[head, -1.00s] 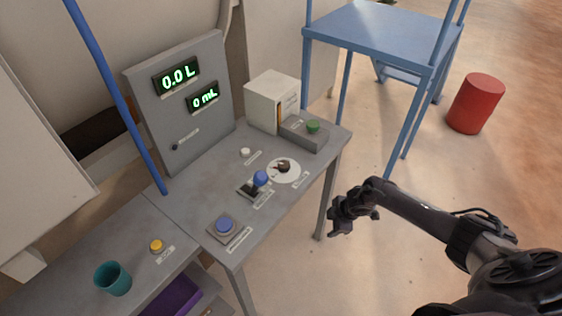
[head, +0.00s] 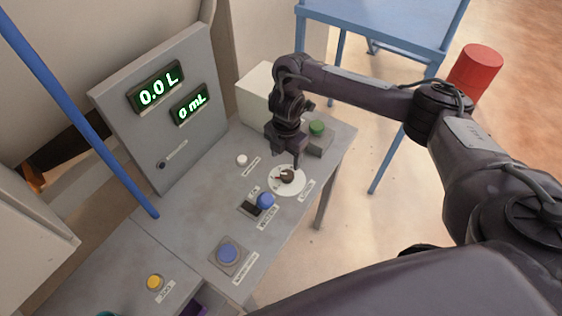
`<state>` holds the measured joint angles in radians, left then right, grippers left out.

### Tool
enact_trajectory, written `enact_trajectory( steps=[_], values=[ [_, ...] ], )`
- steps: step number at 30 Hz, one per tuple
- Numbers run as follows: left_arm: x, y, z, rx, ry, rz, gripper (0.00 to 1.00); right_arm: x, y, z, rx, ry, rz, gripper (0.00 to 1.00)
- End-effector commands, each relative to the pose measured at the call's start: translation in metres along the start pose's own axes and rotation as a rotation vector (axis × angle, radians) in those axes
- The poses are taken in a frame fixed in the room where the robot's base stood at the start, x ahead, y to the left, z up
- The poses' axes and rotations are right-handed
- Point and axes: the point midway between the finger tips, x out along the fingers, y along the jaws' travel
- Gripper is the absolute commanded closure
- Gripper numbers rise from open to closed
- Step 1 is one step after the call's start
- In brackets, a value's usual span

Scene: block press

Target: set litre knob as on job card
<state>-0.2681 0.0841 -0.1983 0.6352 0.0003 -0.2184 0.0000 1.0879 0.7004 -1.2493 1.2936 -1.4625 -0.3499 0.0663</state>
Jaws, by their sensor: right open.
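The litre knob looks to be the dark knob (head: 287,176) on a round white dial (head: 291,188) on the grey desk. Its label is too small to read. My right gripper (head: 285,158) is open and points down just above and behind the knob, apart from it as far as I can tell. The upper display (head: 159,87) on the grey panel reads 0.0 L, and the lower display (head: 189,104) reads 0 mL. I cannot make out a job card. My left gripper is out of view.
A blue-topped lever (head: 266,201) stands close in front of the dial. A blue button (head: 228,252), a white button (head: 242,160), a green button (head: 317,128) and a yellow button (head: 155,282) are on the desks. A white box (head: 258,92) stands behind my right gripper.

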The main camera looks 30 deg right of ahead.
Motion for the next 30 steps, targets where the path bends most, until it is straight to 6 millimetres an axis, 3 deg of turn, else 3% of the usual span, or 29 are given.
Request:
enact_trajectory(
  steps=[3, 7, 11, 14, 20, 23, 30],
  values=[
    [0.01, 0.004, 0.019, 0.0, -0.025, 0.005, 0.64, 0.025, -0.003, -0.001, 0.004, 0.005, -0.006, 0.41],
    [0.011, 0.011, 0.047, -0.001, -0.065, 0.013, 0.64, 0.045, -0.002, -0.001, 0.003, 0.005, -0.005, 0.41],
    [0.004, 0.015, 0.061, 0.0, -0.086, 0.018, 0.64, 0.058, -0.001, -0.001, 0.004, 0.004, -0.004, 0.41],
    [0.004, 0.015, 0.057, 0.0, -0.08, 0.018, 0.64, 0.066, -0.001, 0.0, 0.003, 0.003, -0.002, 0.41],
    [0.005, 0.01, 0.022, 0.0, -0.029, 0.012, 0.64, 0.07, -0.001, 0.0, 0.004, 0.002, -0.001, 0.41],
    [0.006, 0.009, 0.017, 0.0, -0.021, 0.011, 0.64, 0.07, -0.001, 0.0, 0.004, 0.002, -0.001, 0.41],
    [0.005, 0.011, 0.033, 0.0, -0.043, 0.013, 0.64, 0.07, -0.001, 0.0, 0.004, 0.002, -0.001, 0.7]
  ],
)
